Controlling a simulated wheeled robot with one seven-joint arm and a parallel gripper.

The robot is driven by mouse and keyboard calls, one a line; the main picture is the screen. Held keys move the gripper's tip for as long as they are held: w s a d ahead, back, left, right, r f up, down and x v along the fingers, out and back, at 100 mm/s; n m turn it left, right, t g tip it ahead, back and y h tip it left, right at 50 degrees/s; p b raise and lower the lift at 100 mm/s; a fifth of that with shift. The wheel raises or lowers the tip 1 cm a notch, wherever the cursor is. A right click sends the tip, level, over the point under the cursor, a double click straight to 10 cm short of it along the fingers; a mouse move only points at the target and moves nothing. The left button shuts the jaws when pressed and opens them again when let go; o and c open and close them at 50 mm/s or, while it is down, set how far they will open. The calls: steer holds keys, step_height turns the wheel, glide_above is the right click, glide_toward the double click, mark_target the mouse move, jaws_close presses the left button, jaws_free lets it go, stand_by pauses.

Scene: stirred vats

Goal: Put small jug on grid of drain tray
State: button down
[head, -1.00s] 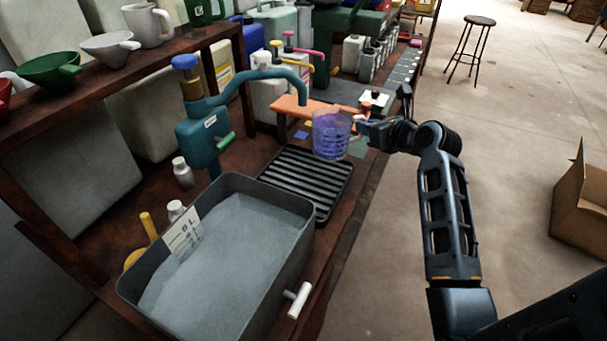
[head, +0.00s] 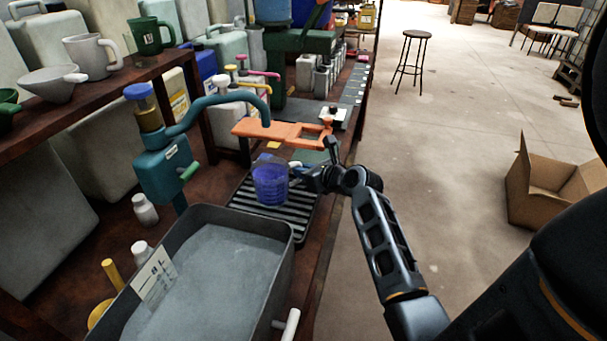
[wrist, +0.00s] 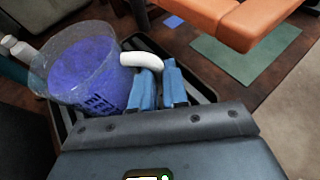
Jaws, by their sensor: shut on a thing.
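The small jug (head: 270,182) is clear with purple-blue contents. In the head view it is upright over the drain tray (head: 315,222), a black tray with a slatted grid; I cannot tell whether its base touches the grid. In the wrist view the jug (wrist: 85,75) is at the left, with its white handle (wrist: 142,60) reaching between the blue fingertips. My gripper (head: 297,175) is shut on the handle from the right; its fingers also show in the wrist view (wrist: 160,88). The jug hides part of the grid.
A grey vat (head: 205,275) of pale liquid stands in front of the tray. A teal pump (head: 165,165) with a curved spout rises behind it at left. An orange stand (head: 275,132) is just beyond the tray. Open floor lies at right, with a cardboard box (head: 555,185).

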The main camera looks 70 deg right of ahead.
steer(key=shift+f, duration=0.25)
steer(key=shift+f, duration=0.15)
steer(key=c, duration=1.1)
jaws_free()
steer(key=shift+c, duration=0.2)
